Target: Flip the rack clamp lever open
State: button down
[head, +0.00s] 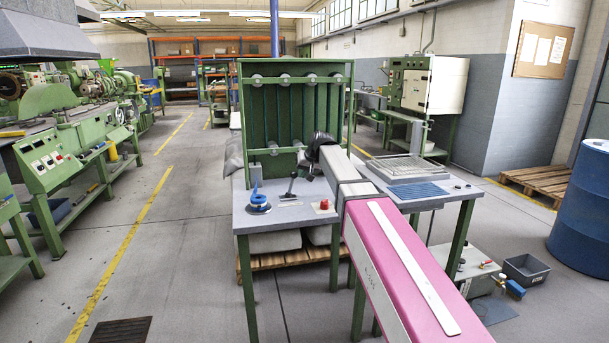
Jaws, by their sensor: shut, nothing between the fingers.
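A green rack (243,110) with upright bars and several round rollers stands on the back of a grey-topped table. A black-knobbed lever (291,187) stands tilted on a small base on the tabletop in front of it; I take it for the clamp lever, but cannot be sure. My gripper (306,162) is dark, at the end of my pink and grey arm, in front of the rack's lower right part. It is above and right of the lever, apart from it in the picture. It is shut and empty; its fingertips are small and partly hidden.
A blue device (257,201) and a red button (324,205) sit on the table (270,222) beside the lever. A wire tray (406,168) and blue mat (418,191) lie to the right. A blue drum (583,210) stands far right.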

jog(key=a+h, duration=0.1)
jog(key=a, duration=0.1)
jog(key=s+a+r+h, duration=0.1)
jog(key=shift+r+n+t+h, duration=0.1)
jog(key=shift+n+t+h, duration=0.2)
jog(key=shift+n, duration=0.1)
jog(key=shift+s+a+n+t+h, duration=0.2)
jog(key=shift+a+h, duration=0.3)
jog(key=shift+a, duration=0.25)
jog(key=shift+s+a+n+t+h, duration=0.1)
jog(key=shift+s+a+h, duration=0.1)
jog(key=shift+a+h, duration=0.45)
jog(key=shift+s+a+n+t+h, duration=0.1)
jog(key=shift+s+a+h, duration=0.2)
jog(key=shift+a, duration=0.6)
jog(key=shift+r, duration=0.1)
send_near(294, 172)
notch_tip(294, 172, up, 3)
jog(key=s+a, duration=0.1)
jog(key=s, duration=0.1)
jog(key=shift+a+r, duration=0.15)
jog(key=shift+a, duration=0.1)
